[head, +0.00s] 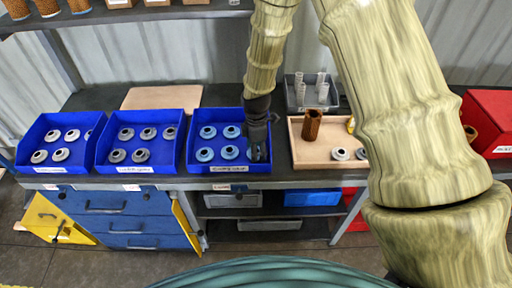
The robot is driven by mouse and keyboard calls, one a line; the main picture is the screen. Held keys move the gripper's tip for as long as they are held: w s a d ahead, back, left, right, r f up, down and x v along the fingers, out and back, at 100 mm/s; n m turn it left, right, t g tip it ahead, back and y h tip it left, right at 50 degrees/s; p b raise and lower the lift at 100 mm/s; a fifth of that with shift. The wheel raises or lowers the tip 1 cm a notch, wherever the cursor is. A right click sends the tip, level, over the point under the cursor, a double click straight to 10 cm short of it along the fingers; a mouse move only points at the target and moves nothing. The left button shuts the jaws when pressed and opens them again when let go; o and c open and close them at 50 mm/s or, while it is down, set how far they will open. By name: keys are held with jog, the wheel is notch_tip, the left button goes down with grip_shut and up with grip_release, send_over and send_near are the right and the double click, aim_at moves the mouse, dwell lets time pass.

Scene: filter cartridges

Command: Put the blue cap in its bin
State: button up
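Several blue-grey caps (205,154) lie in the rightmost of three blue bins (229,168) on the bench, in two rows. My gripper (257,153) points down inside the right part of this bin, close to its front right corner. It hides part of the bin there and any cap under it. The fingers are dark and small, so I cannot tell whether they are open or hold a cap.
Two blue bins with grey caps, one at far left (56,167) and one in the middle (138,167), stand alongside. A wooden tray (312,160) holds a brown cartridge (312,124) and grey caps (340,153). A grey bin (290,95) holds pale tubes. A red bin (490,110) is at right.

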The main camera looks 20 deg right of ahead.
jog(key=shift+f, duration=0.15)
jog(key=o, duration=0.8)
notch_tip(320, 180, up, 12)
jog(key=b, duration=0.3)
jog(key=shift+r, duration=0.2)
dwell(0.4)
